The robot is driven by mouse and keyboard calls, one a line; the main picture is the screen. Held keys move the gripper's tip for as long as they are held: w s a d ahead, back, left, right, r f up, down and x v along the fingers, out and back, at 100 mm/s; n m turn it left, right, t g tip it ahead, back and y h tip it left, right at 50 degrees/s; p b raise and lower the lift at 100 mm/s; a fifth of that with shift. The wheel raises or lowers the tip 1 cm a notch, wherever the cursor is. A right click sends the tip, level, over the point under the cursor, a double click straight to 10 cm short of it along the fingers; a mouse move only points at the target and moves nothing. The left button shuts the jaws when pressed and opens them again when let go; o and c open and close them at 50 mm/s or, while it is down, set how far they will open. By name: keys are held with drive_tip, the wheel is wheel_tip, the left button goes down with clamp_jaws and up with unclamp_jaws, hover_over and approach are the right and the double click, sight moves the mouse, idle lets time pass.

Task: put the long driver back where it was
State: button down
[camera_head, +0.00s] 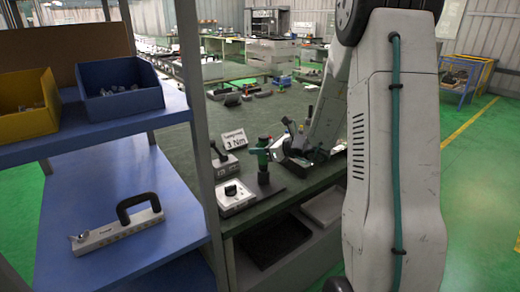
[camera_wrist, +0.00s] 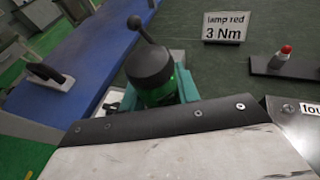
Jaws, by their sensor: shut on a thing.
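My gripper (camera_head: 263,151) is shut on an upright tool with a green body and a black end, which I take to be the long driver (camera_head: 264,177). It stands over the front edge of the dark green bench in the head view. In the wrist view its round black top (camera_wrist: 150,66) rises between the teal fingers (camera_wrist: 166,93), with some green showing below. Its lower end is hidden there. In the head view, I cannot tell whether its lower end touches the plate below.
A pale box with a black knob (camera_head: 236,197) sits close by. A lever box (camera_head: 224,162) and a 3 Nm sign (camera_head: 235,139) stand behind. A black-handled tool (camera_head: 117,229) lies on the blue shelf (camera_head: 70,185). A red-tipped piece (camera_wrist: 286,52) is right in the wrist view.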

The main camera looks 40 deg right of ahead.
drive_tip(key=shift+f, duration=0.1)
drive_tip(key=c, duration=1)
unclamp_jaws()
drive_tip(key=shift+c, duration=0.2)
